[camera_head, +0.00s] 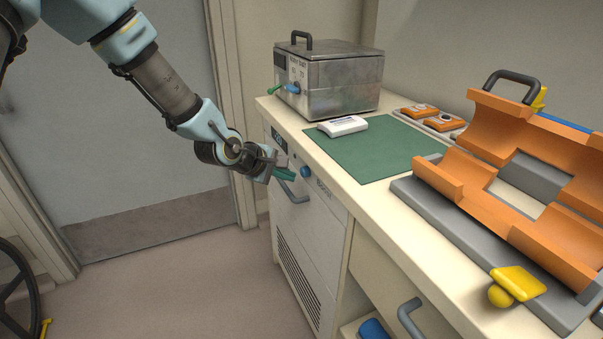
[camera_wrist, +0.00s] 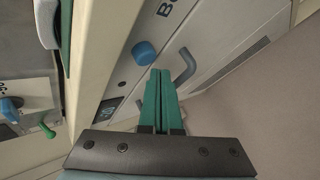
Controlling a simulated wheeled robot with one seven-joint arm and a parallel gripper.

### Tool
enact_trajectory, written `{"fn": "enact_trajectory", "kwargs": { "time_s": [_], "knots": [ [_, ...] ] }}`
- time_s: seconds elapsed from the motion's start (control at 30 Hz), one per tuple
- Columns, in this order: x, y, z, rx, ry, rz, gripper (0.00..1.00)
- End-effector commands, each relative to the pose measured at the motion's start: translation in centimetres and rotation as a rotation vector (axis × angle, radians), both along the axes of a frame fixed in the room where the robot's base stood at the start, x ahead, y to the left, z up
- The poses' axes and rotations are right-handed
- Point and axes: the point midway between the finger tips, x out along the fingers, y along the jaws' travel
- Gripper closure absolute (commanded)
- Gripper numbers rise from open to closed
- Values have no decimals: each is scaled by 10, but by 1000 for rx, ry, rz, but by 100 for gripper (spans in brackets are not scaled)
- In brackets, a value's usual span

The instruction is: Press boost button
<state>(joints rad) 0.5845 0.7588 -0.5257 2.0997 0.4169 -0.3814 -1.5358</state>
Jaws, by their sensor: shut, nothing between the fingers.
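The boost button is a round blue knob (camera_head: 306,172) on the upper front panel of the white cabinet (camera_head: 304,236), with lettering beside it. It also shows in the wrist view as a blue knob (camera_wrist: 144,53), beside large letters that begin with "BO". My gripper (camera_head: 287,174) has green fingers and is shut and empty. It is in front of the cabinet's front, just left of the button in the head view. In the wrist view the fingertips (camera_wrist: 160,72) lie just below the button in the picture. Whether they touch anything cannot be told.
On the counter are a metal box (camera_head: 327,82), a green mat (camera_head: 386,158) with a white pack (camera_head: 342,126), and an orange cradle (camera_head: 470,173). The floor (camera_head: 190,280) in front is clear.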

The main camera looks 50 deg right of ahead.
Motion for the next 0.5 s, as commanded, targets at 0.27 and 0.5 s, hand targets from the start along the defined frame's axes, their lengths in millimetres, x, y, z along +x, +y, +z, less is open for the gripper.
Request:
{"fn": "enact_trajectory", "kwargs": {
  "time_s": [0.27,0.5],
  "knots": [
    [0,0,0,0,0,0,100],
    [-3,-7,0,0,1,-1,100]
  ]
}}
